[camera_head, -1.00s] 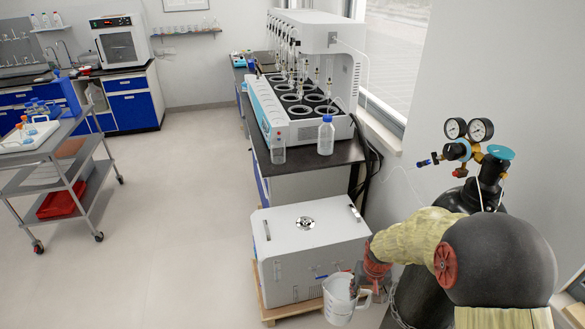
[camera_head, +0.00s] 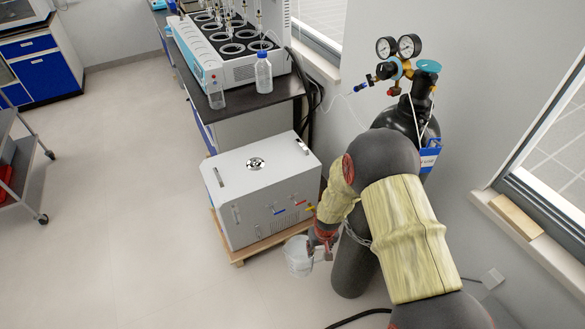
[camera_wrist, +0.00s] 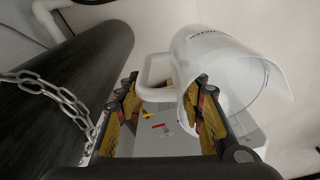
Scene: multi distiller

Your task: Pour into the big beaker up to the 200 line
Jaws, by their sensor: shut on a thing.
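The big beaker (camera_head: 299,259) is a translucent white jug with a handle and a spout. My gripper (camera_head: 323,243) is shut on its handle. In the wrist view the fingers of my gripper (camera_wrist: 168,98) are around the handle, and the beaker (camera_wrist: 222,50) is at upper right. In the head view the beaker is above the floor, near the front right corner of a white box unit (camera_head: 245,185). Blue, red and yellow levers (camera_head: 299,202) show on the unit's front. I cannot make out any liquid level or the 200 line.
The white unit stands on a wooden pallet (camera_head: 237,262). A dark gas cylinder (camera_head: 352,262) with a chain and gauges (camera_head: 399,47) stands close to my arm. A black bench (camera_head: 237,101) behind holds a blue-capped bottle (camera_head: 264,72).

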